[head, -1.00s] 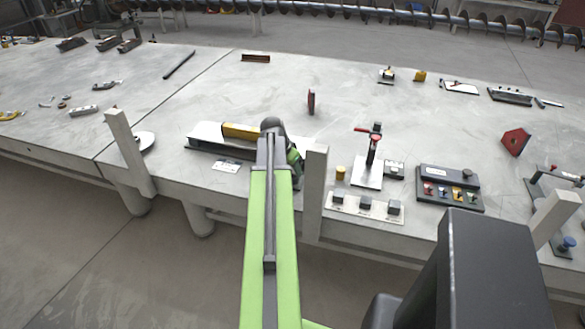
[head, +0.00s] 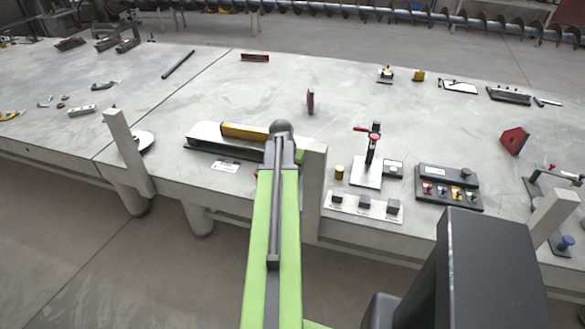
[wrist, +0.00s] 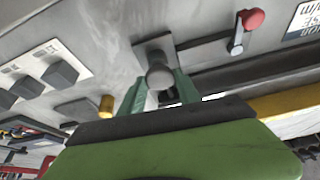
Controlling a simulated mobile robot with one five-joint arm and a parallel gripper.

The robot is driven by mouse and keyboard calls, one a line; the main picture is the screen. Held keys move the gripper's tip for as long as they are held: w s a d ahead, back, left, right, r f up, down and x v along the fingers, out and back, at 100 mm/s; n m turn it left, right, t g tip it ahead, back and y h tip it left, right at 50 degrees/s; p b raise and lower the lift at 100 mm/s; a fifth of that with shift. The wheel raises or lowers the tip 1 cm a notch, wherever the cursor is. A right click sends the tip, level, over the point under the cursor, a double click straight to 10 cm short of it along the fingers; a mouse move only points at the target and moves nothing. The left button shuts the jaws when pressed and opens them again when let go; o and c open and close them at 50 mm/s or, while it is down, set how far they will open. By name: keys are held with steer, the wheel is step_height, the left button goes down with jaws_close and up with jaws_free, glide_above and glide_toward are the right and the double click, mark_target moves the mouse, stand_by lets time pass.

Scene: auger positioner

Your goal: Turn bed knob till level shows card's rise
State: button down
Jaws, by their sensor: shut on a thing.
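The bed knob (wrist: 160,77), grey and round-topped, stands on a small square plate in the wrist view. My gripper (wrist: 161,86) has its green fingers on both sides of it and is shut on it. In the head view my own arm hides the knob and the fingers. The yellow level (head: 244,131) lies along the long grey bed (head: 205,133), left of my arm; part of it shows in the wrist view (wrist: 290,101). Its bubble is not readable. The white card (head: 226,167) lies in front of the bed; its print is cut off in the wrist view (wrist: 307,20).
A lever with a red ball (wrist: 252,18) is close to the knob. A pale post (head: 314,190) rises just right of my arm. A plate with grey blocks (head: 365,205), a small yellow cylinder (head: 339,173) and a red-handled stand (head: 371,150) are farther right.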

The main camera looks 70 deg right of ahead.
steer(key=c, duration=0.9)
jaws_free()
steer(key=shift+r, duration=0.15)
steer(key=p+v, duration=1.6)
steer(key=v, duration=0.1)
steer(key=shift+s+r, duration=0.1)
